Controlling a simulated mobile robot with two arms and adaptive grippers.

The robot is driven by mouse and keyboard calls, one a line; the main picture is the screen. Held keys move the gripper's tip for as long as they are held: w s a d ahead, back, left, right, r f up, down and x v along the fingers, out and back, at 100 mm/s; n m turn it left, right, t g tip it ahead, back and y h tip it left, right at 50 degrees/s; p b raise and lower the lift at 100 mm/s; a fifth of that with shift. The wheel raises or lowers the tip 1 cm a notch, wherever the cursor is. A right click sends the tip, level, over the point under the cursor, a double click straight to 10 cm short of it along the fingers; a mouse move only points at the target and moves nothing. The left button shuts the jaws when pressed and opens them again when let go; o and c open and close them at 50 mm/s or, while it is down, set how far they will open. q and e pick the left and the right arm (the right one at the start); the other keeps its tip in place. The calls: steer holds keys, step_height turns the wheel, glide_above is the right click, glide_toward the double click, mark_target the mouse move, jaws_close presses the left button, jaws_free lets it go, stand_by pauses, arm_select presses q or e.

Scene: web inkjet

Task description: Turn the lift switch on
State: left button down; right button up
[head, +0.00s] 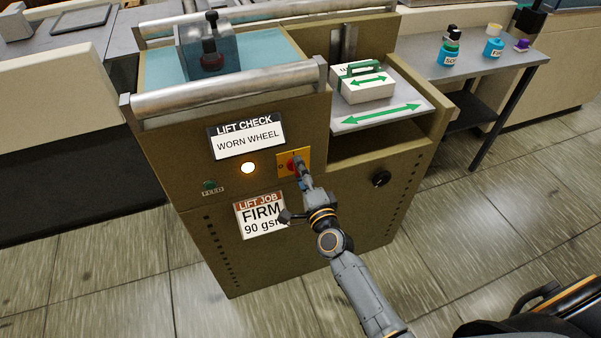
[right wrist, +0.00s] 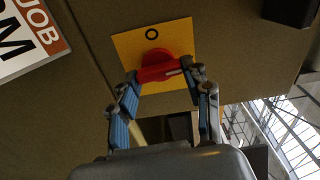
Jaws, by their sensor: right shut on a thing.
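The lift switch is a red rotary knob (right wrist: 156,64) on a yellow plate (right wrist: 178,38) on the front of the olive machine. In the head view the yellow plate (head: 281,157) sits right of a lit lamp, and my gripper partly covers the red knob. My right gripper (head: 299,167) is at the switch. In the right wrist view its two fingers (right wrist: 167,78) are on either side of the red knob's handle, shut on it. A white pointer line on the handle lies near the right finger. An "O" mark shows on the plate. My left gripper is not in view.
A round lamp (head: 248,168) glows orange-white beside the switch. Signs read "LIFT CHECK WORN WHEEL" (head: 247,139) and "LIFT JOB FIRM 90 gsm" (head: 260,215). A black knob (head: 381,178) is to the right, and a green "FEED" control (head: 211,187) to the left.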

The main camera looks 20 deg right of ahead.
steer(key=shift+m, duration=0.6)
steer(key=o, duration=1.2)
steer(key=shift+c, duration=0.2)
steer(key=s, duration=1.2)
steer(key=shift+d, duration=0.2)
steer(key=shift+f, duration=0.1)
